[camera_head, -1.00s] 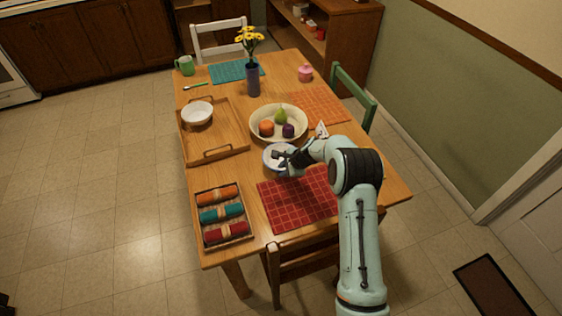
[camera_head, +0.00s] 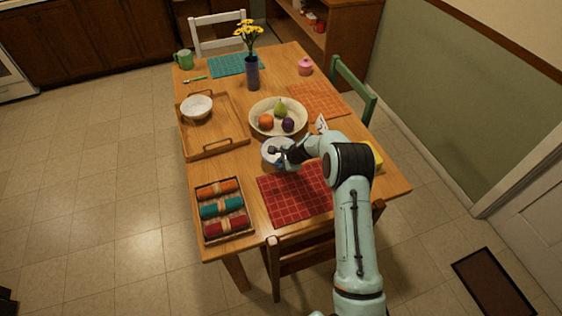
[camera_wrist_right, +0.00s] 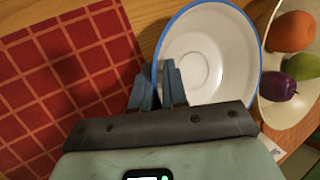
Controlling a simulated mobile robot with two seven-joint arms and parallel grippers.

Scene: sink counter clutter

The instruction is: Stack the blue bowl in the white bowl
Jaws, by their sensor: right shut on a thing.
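The blue bowl, pale inside with a blue rim (camera_head: 270,146), is near the table's middle, between the fruit bowl and the red placemat. In the right wrist view the blue bowl (camera_wrist_right: 222,50) shows its inside, and its near-left wall lies at the fingers. My right gripper (camera_head: 280,152) is shut on the blue bowl's rim; the fingertips (camera_wrist_right: 157,85) show in the right wrist view. The white bowl (camera_head: 197,107) stands upright and empty on the wooden tray (camera_head: 232,134) at the left. My left gripper is not in view.
A cream fruit bowl (camera_head: 262,104) with a pear, an orange fruit and a plum stands just behind the blue bowl. A box of rolled napkins (camera_head: 202,237) lies front left, beside the red placemat (camera_head: 290,198).

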